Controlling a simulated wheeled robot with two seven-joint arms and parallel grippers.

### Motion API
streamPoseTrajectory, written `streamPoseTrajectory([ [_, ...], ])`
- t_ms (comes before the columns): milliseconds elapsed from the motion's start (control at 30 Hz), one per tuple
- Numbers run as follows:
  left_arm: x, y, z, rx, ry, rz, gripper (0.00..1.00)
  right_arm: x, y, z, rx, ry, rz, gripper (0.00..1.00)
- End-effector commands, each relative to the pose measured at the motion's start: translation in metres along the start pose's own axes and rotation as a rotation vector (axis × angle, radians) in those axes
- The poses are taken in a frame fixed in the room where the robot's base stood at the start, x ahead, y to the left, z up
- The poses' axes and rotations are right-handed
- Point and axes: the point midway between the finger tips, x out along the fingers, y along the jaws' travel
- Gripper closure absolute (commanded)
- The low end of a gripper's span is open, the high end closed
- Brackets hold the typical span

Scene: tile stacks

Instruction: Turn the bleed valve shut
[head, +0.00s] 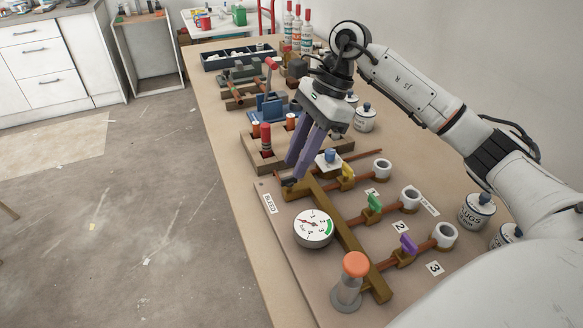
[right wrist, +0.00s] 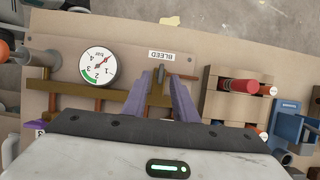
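The bleed valve (right wrist: 158,94) is a dark brass fitting on the brass pipe beside the BLEED label (right wrist: 174,57). In the head view the label (head: 268,203) lies at the board's left edge, and the valve (head: 288,182) is mostly hidden below my fingertips. My right gripper (head: 295,171) points down at it with two purple fingers. In the right wrist view the fingers (right wrist: 158,76) are apart, one on each side of the valve, with gaps showing. I cannot tell whether either finger touches it. My left gripper is out of view.
A pressure gauge (head: 313,228) stands close to the valve. Yellow (head: 347,170), green (head: 374,203) and purple (head: 408,244) handles sit on copper branch pipes. An orange-topped cylinder (head: 355,265) stands at the board's front. A wooden block with red-topped pieces (head: 266,138) stands beyond the valve.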

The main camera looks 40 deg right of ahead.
Motion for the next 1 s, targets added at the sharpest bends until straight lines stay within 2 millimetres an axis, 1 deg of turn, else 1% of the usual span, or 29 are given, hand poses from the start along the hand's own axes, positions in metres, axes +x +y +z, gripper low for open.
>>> streamPoseTrajectory([
  [33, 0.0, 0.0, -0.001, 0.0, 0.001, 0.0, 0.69, 0.009, 0.001, 0.0, 0.0, -0.001, 0.002, 0.74],
  [200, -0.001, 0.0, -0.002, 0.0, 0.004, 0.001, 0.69, 0.027, 0.0, 0.0, 0.0, -0.001, 0.0, 0.74],
  [333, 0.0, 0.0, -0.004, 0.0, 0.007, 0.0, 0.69, 0.033, 0.0, 0.0, 0.0, 0.0, 0.0, 0.74],
  [567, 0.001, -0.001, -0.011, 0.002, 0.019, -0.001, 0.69, 0.033, 0.0, 0.0, 0.0, 0.0, -0.001, 0.74],
  [667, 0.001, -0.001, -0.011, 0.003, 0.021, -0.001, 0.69, 0.033, 0.0, 0.0, 0.0, 0.0, -0.001, 0.89],
  [700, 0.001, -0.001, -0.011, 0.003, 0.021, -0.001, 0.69, 0.033, 0.0, 0.0, 0.0, 0.0, -0.001, 0.96],
  [733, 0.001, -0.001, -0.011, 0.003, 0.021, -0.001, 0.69, 0.033, 0.0, 0.0, 0.0, 0.0, -0.001, 1.0],
  [1000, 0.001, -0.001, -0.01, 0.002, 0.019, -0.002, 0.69, 0.033, 0.0, 0.0, 0.008, 0.0, -0.004, 1.0],
])
